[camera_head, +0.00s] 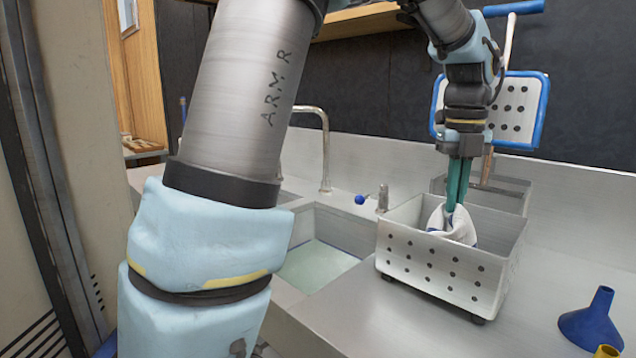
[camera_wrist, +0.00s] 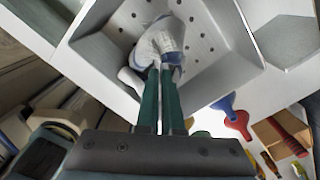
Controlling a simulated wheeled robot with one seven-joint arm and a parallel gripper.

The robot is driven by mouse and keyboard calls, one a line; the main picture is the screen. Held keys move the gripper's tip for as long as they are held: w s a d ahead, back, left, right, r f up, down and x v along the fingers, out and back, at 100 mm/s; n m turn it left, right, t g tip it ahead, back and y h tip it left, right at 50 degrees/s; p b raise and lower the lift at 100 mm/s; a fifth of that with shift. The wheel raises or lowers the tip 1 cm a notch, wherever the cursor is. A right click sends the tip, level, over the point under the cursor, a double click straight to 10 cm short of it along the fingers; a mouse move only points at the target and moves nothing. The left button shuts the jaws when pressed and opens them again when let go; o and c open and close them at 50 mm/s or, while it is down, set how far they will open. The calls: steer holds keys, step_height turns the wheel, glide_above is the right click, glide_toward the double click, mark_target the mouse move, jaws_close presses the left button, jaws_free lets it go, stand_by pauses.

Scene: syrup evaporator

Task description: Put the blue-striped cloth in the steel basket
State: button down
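The steel basket (camera_head: 430,262) is an open box with perforated sides, standing on the counter right of the sink. The white cloth with blue stripes (camera_head: 458,228) is bunched inside the basket, its top near rim height. My gripper (camera_head: 452,204) points down into the basket, its green fingers close together on the cloth's upper part. In the wrist view the gripper (camera_wrist: 163,68) meets the cloth (camera_wrist: 160,40) inside the basket (camera_wrist: 222,40). The fingertips are partly hidden by the cloth. The basket's front wall hides the cloth's lower part in the head view, so its contact with the floor is unclear.
A sink (camera_head: 318,262) with a tap (camera_head: 326,150) lies left of the basket. A blue-framed perforated panel (camera_head: 522,108) is behind my gripper.

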steer(key=shift+w+d+f+b, duration=0.1)
steer(key=shift+f+b, duration=0.85)
steer(key=shift+f, duration=1.2)
steer(key=shift+w+f+b, duration=0.1)
steer(key=shift+f+b, duration=0.85)
steer(key=shift+f, duration=1.15)
jaws_free()
steer(key=shift+r, duration=0.1)
step_height(320, 180, up, 5)
steer(key=p, duration=0.5)
steer(key=shift+r, duration=0.2)
